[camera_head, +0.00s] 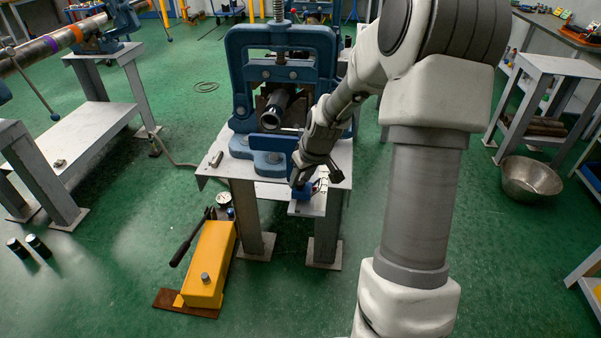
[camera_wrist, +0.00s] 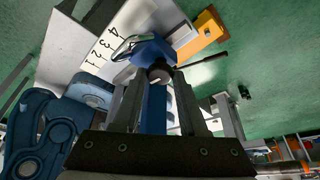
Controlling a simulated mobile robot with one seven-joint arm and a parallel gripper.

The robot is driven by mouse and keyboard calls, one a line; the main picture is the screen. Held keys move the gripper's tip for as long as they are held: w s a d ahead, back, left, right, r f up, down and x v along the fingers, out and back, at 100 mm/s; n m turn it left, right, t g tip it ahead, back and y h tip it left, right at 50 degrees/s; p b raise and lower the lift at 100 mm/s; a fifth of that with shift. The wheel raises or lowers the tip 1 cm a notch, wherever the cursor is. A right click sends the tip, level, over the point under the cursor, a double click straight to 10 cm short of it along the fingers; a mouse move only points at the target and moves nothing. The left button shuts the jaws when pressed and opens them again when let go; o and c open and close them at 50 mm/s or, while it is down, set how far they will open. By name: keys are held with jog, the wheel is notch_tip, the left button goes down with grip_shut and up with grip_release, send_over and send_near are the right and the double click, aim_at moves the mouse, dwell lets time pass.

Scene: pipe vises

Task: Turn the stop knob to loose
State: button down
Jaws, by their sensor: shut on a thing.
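The stop knob (camera_wrist: 159,73) is a small dark round piece in front of a blue stop block (camera_wrist: 148,49) in the wrist view. My gripper (camera_wrist: 157,80) has its two fingers on either side of the knob and is shut on it. In the head view my gripper (camera_head: 303,178) reaches down to the blue stop block (camera_head: 302,193) at the front right of the vise table (camera_head: 262,208). The knob is hidden there. A white scale strip (camera_wrist: 98,52) with the numbers 4 to 1 lies beside the block. The knob's turn angle cannot be told.
The blue pipe vise (camera_head: 284,72) with a pipe in it (camera_head: 275,108) stands just behind my gripper. A yellow hand pump (camera_head: 210,265) with a black lever is on the floor at front left. A metal bowl (camera_head: 531,178) lies right.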

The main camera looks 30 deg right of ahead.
jog(key=shift+n, duration=0.5)
jog(key=shift+c, duration=2.2)
grip_release()
jog(key=p+v, duration=0.4)
jog(key=v, duration=1.3)
jog(key=shift+d+r+p, duration=0.25)
jog(key=shift+p, duration=0.05)
